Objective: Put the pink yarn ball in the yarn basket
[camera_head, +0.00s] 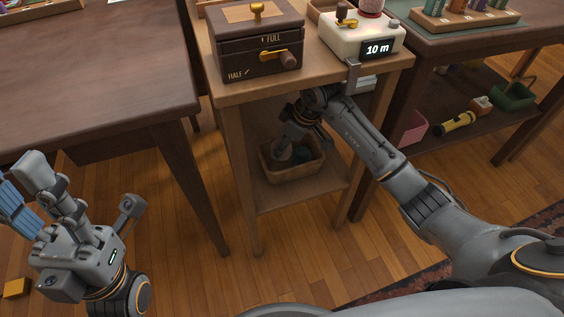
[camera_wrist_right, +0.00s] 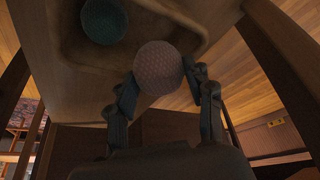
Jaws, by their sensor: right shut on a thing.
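The pink yarn ball (camera_wrist_right: 158,67) is between the two fingers of my right gripper (camera_wrist_right: 160,88), which is shut on it. The yarn basket (camera_head: 292,174) is a tan bin on the lower shelf of the wooden stand; its rim also shows in the wrist view (camera_wrist_right: 190,22). A teal yarn ball (camera_wrist_right: 104,20) lies inside it. The pink ball overlaps the basket's near rim in the wrist view; its exact height over it is unclear. My right gripper (camera_head: 300,135) reaches under the stand's top, above the basket. My left gripper (camera_head: 85,188) is open and empty at the left.
The stand's top (camera_head: 235,92) is close above my right wrist and carries a dark box (camera_head: 258,50) and a white timer device (camera_head: 355,38). A stand leg (camera_head: 245,190) is left of the basket. A dark table (camera_head: 80,80) fills the left; a shelf with a yellow flashlight (camera_head: 456,123) is right.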

